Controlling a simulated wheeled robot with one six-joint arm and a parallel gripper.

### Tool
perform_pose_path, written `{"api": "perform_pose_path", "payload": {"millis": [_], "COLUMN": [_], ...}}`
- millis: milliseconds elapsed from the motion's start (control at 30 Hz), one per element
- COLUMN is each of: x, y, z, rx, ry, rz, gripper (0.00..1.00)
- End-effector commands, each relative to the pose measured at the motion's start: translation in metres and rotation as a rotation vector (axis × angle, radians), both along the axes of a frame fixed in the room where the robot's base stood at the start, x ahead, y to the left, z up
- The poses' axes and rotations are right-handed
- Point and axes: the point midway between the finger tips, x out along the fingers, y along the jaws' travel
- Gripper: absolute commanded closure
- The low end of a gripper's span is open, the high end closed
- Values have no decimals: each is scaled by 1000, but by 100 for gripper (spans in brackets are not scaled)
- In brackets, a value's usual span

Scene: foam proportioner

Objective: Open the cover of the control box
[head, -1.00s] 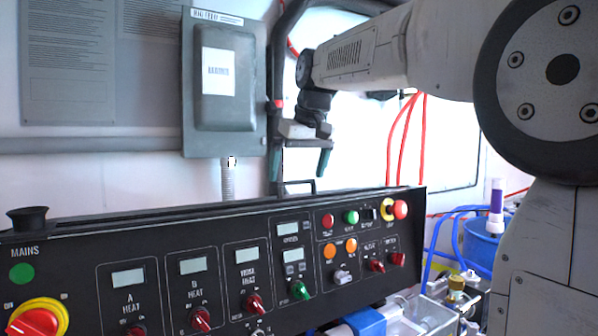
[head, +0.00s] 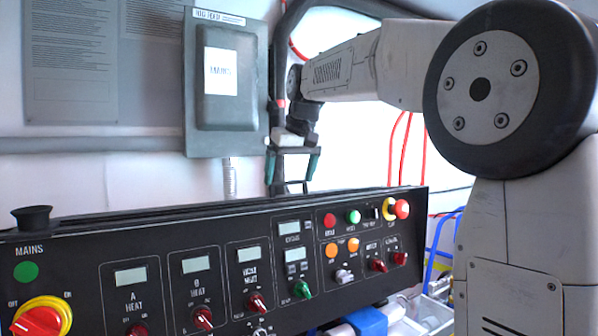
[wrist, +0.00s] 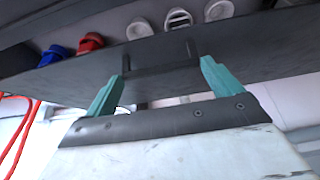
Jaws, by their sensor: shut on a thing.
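The black control box (head: 130,235) stands across the lower head view, its sloped front full of knobs, lamps and small displays. A thin black handle (head: 291,184) rises from its top edge; in the wrist view the handle (wrist: 160,71) shows as a bar with two posts. My gripper (head: 292,170) is above the top edge, with its two teal fingers at either end of the handle. In the wrist view my gripper (wrist: 163,75) is shut on the handle, the fingers staying wide apart. The cover looks closed; its hinge is not visible.
A grey wall box (head: 225,85) labelled mains hangs behind, left of my gripper. A thick black hose (head: 276,60) runs down behind my gripper. Red cables (head: 405,135) hang to the right. A blue and white part (head: 368,321) lies below the control box.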

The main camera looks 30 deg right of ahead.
Motion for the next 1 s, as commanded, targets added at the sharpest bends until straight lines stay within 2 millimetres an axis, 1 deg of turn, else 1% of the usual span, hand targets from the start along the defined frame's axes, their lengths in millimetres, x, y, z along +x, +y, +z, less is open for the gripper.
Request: {"api": "perform_pose_path", "payload": {"millis": [33,200,300,400,500,600,967,1000], "x": [15,56,75,91,101,106,108,108], "y": [0,0,0,0,0,0,0,0], "z": [-4,-11,-14,-16,-18,-18,-18,-18], "rx": [1,0,0,0,-1,-1,-1,-1], "ry": [1,0,0,0,-1,-2,-2,-2], "rz": [1,0,0,0,0,0,0,0], "gripper": [50,50,50,50,50,50,50,1]}}
